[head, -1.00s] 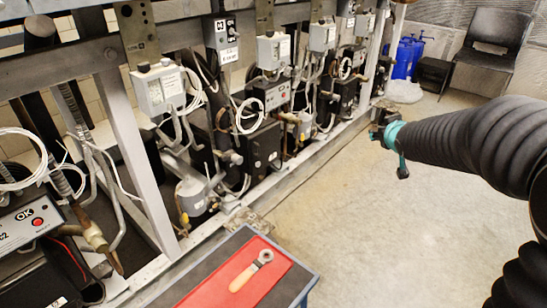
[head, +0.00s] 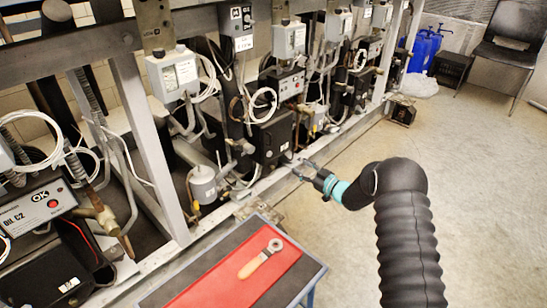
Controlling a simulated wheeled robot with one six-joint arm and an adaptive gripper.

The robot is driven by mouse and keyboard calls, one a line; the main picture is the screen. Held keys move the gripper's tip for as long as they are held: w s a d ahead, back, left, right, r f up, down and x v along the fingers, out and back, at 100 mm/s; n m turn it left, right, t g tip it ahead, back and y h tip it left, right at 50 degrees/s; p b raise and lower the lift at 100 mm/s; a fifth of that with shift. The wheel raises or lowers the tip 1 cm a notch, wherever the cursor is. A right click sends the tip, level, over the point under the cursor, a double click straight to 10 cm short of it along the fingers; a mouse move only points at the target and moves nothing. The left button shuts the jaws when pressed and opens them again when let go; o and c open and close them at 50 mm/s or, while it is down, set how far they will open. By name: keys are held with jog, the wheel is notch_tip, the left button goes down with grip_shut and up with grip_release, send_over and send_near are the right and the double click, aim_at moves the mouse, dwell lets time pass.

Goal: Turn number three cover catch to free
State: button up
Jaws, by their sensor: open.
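The compressor rack (head: 115,40) runs along the left and back of the head view, with several grey control boxes and dark compressor units on it. I cannot make out the number three cover catch or its position at this size. My gripper (head: 297,166) is open and empty, out at the end of my arm, pointing left at the lower rail of the rack. It appears just in front of a black compressor unit (head: 265,145); whether it touches anything cannot be told. A tool with a wooden handle and a metal ring end (head: 260,259) lies on a red mat (head: 205,290).
The mat lies on a small table with a blue edge (head: 318,272) in front of the rack. White hoses and grey pipes crowd the rack front. Blue containers (head: 425,48) and a black chair (head: 505,48) stand at the back. The floor to the right is clear.

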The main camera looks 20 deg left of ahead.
aim_at(270, 154)
jog(key=shift+g, duration=0.4)
jog(key=x, duration=0.9)
jog(key=s+f+x, duration=0.1)
jog(key=x, duration=0.4)
jog(key=shift+a, duration=0.3)
grip_shut()
